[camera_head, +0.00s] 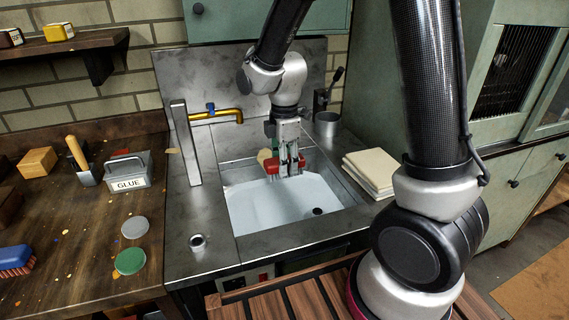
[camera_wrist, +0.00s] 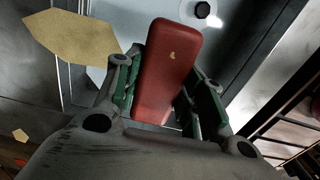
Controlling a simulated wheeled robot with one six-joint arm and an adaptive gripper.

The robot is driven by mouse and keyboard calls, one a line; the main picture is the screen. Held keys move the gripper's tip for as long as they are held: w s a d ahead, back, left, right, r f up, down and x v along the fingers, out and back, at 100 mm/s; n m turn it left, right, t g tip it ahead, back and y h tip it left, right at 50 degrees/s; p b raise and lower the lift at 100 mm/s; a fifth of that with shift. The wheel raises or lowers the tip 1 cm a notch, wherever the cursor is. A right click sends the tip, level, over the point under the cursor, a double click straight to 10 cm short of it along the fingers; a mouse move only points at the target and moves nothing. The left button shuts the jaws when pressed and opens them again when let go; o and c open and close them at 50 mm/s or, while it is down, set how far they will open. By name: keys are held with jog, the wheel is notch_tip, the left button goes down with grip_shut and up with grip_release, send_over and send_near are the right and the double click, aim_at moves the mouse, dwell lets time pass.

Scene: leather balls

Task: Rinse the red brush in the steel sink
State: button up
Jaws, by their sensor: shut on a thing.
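The red brush (camera_head: 272,167) is in my gripper (camera_head: 289,163), over the far part of the steel sink (camera_head: 333,205). In the wrist view the brush's red back (camera_wrist: 168,70) lies between the two fingers of my gripper (camera_wrist: 165,95), which are shut on it. Its bristles point down and are mostly hidden. The sink basin is pale inside, with a dark drain hole (camera_head: 318,211) near its right front. I cannot tell whether the brush touches anything in the basin. A brass tap (camera_head: 228,114) with a blue knob stands behind the sink, left of the gripper.
A stack of pale cloths (camera_head: 371,170) lies right of the sink, and a metal cup (camera_head: 327,124) stands behind it. A glue box (camera_head: 128,172), a trowel (camera_head: 79,158), a blue brush (camera_head: 15,259) and two round lids (camera_head: 131,260) are on the left workbench. A tan flat piece (camera_wrist: 72,47) lies beside the brush.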

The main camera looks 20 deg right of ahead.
dwell(0.3)
jog(key=shift+r, duration=2)
